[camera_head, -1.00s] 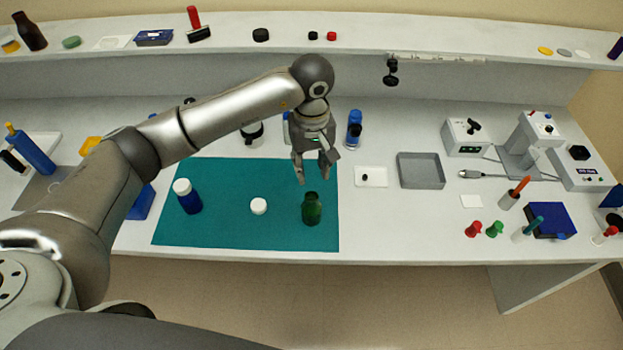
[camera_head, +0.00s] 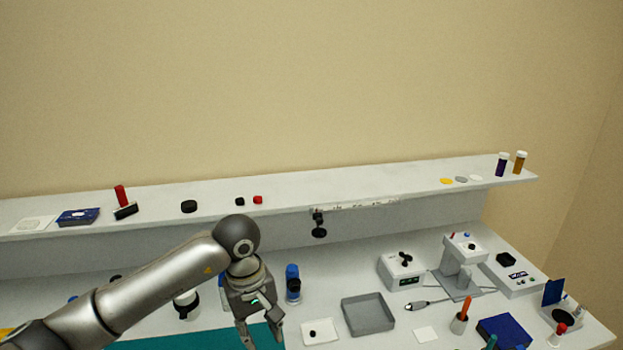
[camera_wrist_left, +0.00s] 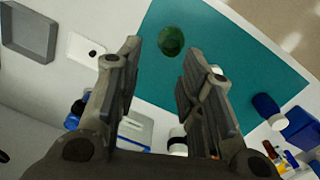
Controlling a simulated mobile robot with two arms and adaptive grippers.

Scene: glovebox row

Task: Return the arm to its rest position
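My left arm (camera_head: 165,292) reaches in from the lower left of the head view, with its left gripper (camera_head: 263,342) hanging down over the teal mat (camera_head: 190,341). In the left wrist view the gripper (camera_wrist_left: 161,52) has its two fingers spread apart, with nothing held between them. The green bottle (camera_wrist_left: 171,41) stands on the mat beyond the fingertips, apart from them. In the head view the bottle is below the picture edge. My right gripper is not in view.
The wall above is bare.

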